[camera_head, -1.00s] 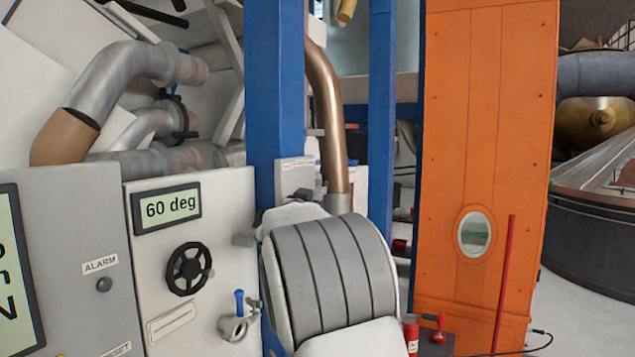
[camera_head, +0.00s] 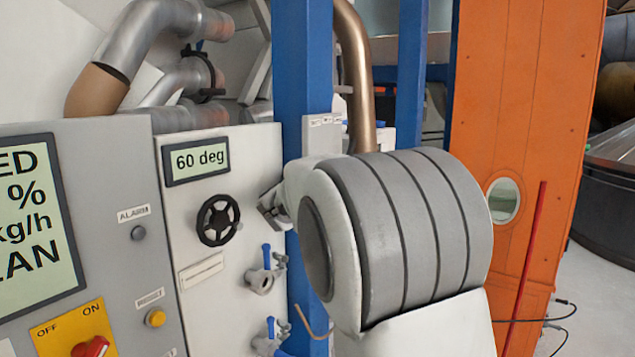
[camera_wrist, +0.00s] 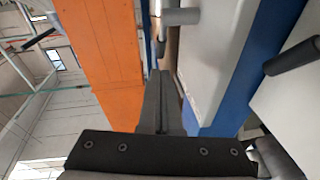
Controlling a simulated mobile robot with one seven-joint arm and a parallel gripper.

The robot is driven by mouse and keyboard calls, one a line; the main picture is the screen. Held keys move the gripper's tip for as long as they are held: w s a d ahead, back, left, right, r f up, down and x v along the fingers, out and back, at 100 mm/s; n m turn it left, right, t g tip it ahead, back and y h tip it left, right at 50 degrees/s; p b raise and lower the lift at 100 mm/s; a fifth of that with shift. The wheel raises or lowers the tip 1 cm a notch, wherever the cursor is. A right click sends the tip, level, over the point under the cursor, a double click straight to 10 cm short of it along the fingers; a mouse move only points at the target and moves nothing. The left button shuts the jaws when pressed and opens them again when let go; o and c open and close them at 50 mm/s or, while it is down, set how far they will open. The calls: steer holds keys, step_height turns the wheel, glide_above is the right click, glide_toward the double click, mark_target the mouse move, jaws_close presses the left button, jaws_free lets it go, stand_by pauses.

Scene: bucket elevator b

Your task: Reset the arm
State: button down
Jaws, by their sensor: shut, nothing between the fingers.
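My arm's large grey ribbed joint with its white shell fills the lower middle of the head view. In the wrist view my gripper (camera_wrist: 160,76) has its two dark fingers pressed together, with nothing between them. The fingers point toward a gap between an orange panel and a white and blue structure. In the head view the arm hides most of the gripper, so its place there is unclear. I cannot tell from the wrist view how far the fingertips are from the nearest surface.
A blue column (camera_head: 303,80) stands beside my arm. An orange tower (camera_head: 520,90) stands right; floor shows beyond it.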

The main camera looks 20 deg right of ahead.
steer(key=s+a+f+n+t+y+b, duration=0.1)
steer(key=s+a+f+n+t+y, duration=0.15)
steer(key=s+a+n+y, duration=0.65)
steer(key=s+a+f+g+y, duration=0.3)
steer(key=s+a+f+y, duration=0.35)
steer(key=s+a, duration=0.25)
steer(key=s+d+f+g+h, duration=0.1)
steer(key=s+d+f+g, duration=0.1)
steer(key=s+f+g, duration=0.2)
steer(key=s+d+f+n+g, duration=0.1)
steer(key=s+f+g, duration=0.3)
steer(key=s+f, duration=0.5)
steer(key=s, duration=0.7)
steer(key=shift+s+d+f+h, duration=0.35)
steer(key=shift+s+d+f, duration=0.05)
